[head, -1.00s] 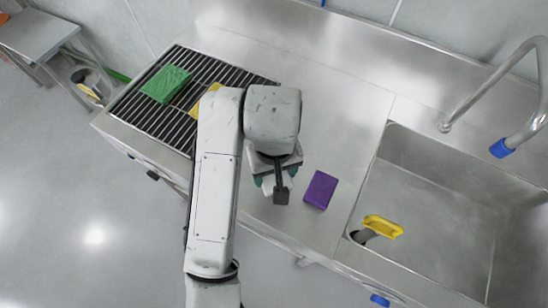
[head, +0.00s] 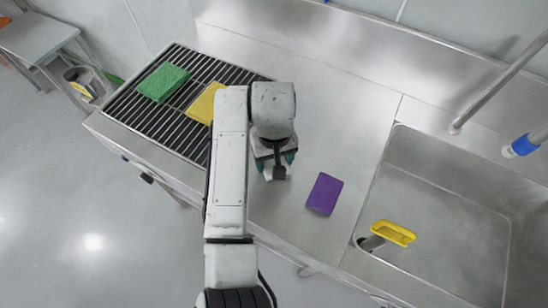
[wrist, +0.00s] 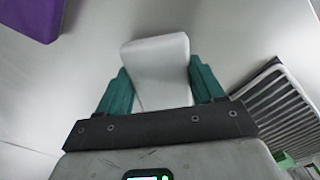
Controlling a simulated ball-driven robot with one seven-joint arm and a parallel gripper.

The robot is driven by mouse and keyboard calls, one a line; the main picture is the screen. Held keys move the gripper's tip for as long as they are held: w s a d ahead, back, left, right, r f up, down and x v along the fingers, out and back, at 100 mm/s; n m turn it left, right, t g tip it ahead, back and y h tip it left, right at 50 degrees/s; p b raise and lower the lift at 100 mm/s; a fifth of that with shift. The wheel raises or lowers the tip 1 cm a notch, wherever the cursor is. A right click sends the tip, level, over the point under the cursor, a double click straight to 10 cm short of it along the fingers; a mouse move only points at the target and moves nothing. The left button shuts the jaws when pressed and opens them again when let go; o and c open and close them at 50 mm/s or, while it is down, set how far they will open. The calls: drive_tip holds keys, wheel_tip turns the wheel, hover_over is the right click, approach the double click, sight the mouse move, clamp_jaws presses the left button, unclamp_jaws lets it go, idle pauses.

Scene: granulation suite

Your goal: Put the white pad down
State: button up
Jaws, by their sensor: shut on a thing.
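The white pad (wrist: 158,72) is in my gripper (wrist: 160,85), between the two teal fingers in the wrist view. My gripper is shut on it. In the head view my gripper (head: 276,168) is over the bare steel counter, left of the purple pad, and only a small pale part of the white pad shows below it. I cannot tell whether the white pad touches the counter.
A purple pad (head: 324,193) lies on the steel counter (head: 330,120). Green (head: 163,82) and yellow (head: 205,103) pads lie on the slatted rack (head: 150,115) at left. The sink (head: 440,215) at right holds a yellow-handled item (head: 394,232). Counter behind my gripper is clear.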

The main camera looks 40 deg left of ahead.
sight(273, 162)
drive_tip(key=shift+f, duration=0.3)
drive_tip(key=shift+f, duration=0.1)
drive_tip(key=o, duration=1.2)
wheel_tip(273, 162, up, 12)
drive_tip(key=shift+p, duration=0.4)
drive_tip(key=shift+s, duration=0.1)
